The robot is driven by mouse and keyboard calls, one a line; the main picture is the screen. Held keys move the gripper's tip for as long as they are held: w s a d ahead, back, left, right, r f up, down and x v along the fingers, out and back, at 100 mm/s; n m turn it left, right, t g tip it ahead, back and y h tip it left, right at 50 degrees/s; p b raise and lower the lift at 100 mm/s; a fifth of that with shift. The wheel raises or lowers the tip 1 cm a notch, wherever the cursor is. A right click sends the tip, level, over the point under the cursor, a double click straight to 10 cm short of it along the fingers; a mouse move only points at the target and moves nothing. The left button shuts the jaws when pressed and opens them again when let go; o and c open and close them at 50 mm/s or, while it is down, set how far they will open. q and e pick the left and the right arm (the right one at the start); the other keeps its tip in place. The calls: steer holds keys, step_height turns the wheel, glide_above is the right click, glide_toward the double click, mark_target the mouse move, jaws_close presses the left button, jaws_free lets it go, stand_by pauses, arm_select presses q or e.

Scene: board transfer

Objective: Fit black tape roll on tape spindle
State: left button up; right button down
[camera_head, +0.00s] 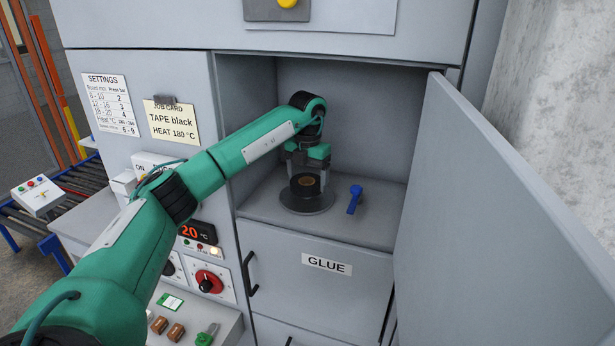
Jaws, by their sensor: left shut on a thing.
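The black tape roll (305,188) with a brown core sits low inside the open compartment. It is right above or on the round dark grey base of the tape spindle (308,207). The spindle's post is hidden, so I cannot tell whether the roll is around it or how far down it is. My left gripper (306,168) points down and is shut on the roll from above and behind. My right gripper is not in view.
A blue lever (355,199) stands just right of the spindle on the compartment floor. The open grey door (490,220) bounds the right side. The job card (171,121) reads "TAPE black, HEAT 180 °C". A drawer marked GLUE (326,265) is below.

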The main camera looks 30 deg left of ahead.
mark_target(308, 184)
arm_select(q)
steer(key=shift+f, duration=0.6)
steer(key=shift+f+b, duration=0.45)
steer(key=shift+b, duration=0.05)
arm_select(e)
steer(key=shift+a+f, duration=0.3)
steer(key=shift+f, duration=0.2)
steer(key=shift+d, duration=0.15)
arm_select(q)
steer(key=o, duration=1)
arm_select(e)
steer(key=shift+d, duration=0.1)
arm_select(q)
steer(key=shift+r, duration=0.25)
step_height(308, 184, up, 12)
steer(key=b, duration=0.3)
steer(key=shift+f, duration=0.25)
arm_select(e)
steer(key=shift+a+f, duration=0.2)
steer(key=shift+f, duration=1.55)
